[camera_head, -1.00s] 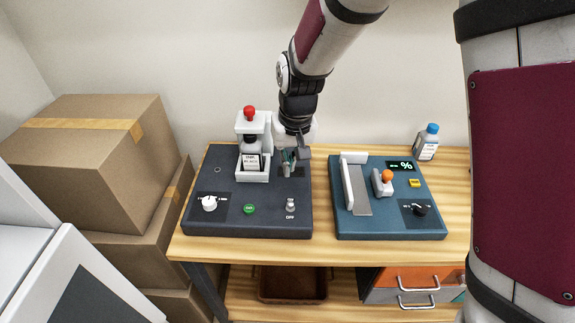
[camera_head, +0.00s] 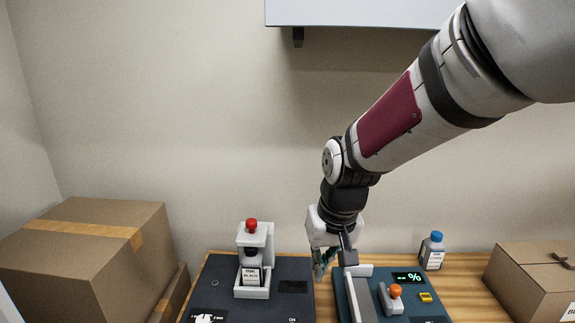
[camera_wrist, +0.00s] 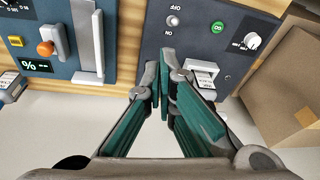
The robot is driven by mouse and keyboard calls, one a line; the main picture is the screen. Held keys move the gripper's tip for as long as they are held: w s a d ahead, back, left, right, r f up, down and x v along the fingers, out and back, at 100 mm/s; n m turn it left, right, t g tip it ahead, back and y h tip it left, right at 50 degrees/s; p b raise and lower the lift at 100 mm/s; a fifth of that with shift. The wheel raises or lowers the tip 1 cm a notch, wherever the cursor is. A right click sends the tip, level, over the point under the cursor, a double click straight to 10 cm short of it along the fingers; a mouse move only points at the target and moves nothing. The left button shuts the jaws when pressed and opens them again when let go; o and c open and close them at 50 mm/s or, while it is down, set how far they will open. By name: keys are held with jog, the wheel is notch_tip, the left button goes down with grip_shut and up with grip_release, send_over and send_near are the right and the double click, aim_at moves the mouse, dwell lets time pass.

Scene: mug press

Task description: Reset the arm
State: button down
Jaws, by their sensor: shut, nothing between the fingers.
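My gripper (camera_head: 322,266) hangs from the arm above the tabletop, over the gap between the dark press panel (camera_head: 225,290) and the blue panel (camera_head: 355,308). Its green-padded fingers (camera_wrist: 163,75) are shut with nothing between them in the wrist view. The press has a white frame (camera_head: 257,262), a red knob (camera_head: 251,225) on top and a cartridge labelled ink black (camera_head: 251,277). In the wrist view the dark panel shows a switch (camera_wrist: 173,20), a green button (camera_wrist: 217,27) and a white knob (camera_wrist: 252,41).
The blue panel carries a white upright plate (camera_wrist: 98,45), an orange-topped lever (camera_head: 395,291) and a percent display (camera_head: 408,278). A blue-capped bottle (camera_head: 432,252) stands behind it. Cardboard boxes stand left (camera_head: 90,240) and right (camera_head: 535,280). A shelf or cabinet (camera_head: 350,12) hangs on the wall above.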

jog(key=s+d+r+t, duration=0.1)
jog(key=s+d+r, duration=0.2)
jog(key=s, duration=0.3)
jog(key=s+d+r+m+h, duration=0.1)
jog(key=s+d+r, duration=0.2)
jog(key=s+d, duration=0.2)
jog(key=s+d+r+t, duration=0.1)
jog(key=s+d+r, duration=0.2)
jog(key=s, duration=0.6)
jog(key=shift+d+r+m+t, duration=0.3)
jog(key=shift+d+m, duration=0.1)
jog(key=shift+d, duration=0.55)
jog(key=shift+s, duration=0.1)
